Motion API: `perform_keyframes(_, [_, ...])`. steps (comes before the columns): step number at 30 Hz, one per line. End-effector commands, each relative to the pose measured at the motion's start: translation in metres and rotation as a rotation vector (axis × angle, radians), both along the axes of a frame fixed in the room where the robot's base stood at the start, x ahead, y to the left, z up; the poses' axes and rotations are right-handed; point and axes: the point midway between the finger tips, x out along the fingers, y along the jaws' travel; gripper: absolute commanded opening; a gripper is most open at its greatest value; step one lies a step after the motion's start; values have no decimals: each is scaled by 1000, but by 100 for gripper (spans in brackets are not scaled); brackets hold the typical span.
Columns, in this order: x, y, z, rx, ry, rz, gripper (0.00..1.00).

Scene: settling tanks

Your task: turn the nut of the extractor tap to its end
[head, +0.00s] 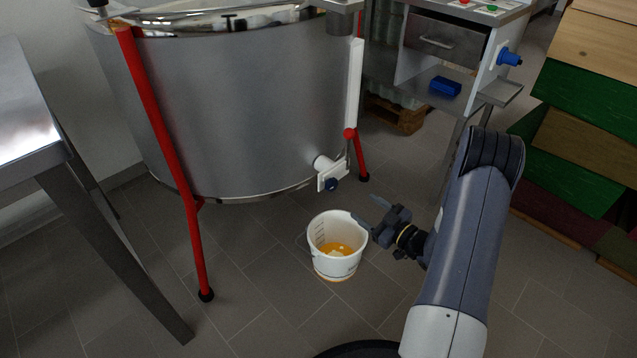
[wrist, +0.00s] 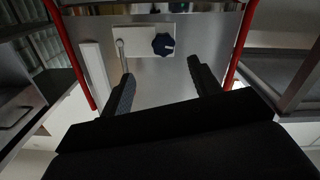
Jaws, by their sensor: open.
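The extractor tap (head: 328,173) is a white fitting low on the steel drum (head: 240,105). Its nut (head: 331,184) is a dark blue knob on the front. In the wrist view the nut (wrist: 163,44) shows on a pale plate, with a light mark on it. My gripper (head: 368,212) is to the right of and lower than the tap in the head view, beside the bucket's rim. In the wrist view my gripper's two fingers (wrist: 163,82) are spread apart with nothing between them. The nut appears beyond the fingertips, apart from them.
A white bucket (head: 322,262) with yellow honey stands on the tiled floor below the tap. Red legs (head: 160,120) hold the drum. A steel table (head: 25,130) is at left, a workbench (head: 440,40) behind at right, and stacked green and wooden boxes (head: 575,130) at far right.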

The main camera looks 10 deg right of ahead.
Motion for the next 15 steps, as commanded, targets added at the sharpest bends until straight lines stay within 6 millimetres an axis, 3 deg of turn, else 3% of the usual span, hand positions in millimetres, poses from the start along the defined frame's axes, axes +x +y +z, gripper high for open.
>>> perform_keyframes(5, [4,6,-1,15,-18,20,59])
perform_keyframes(15, [53,43,-3,13,-18,21,59])
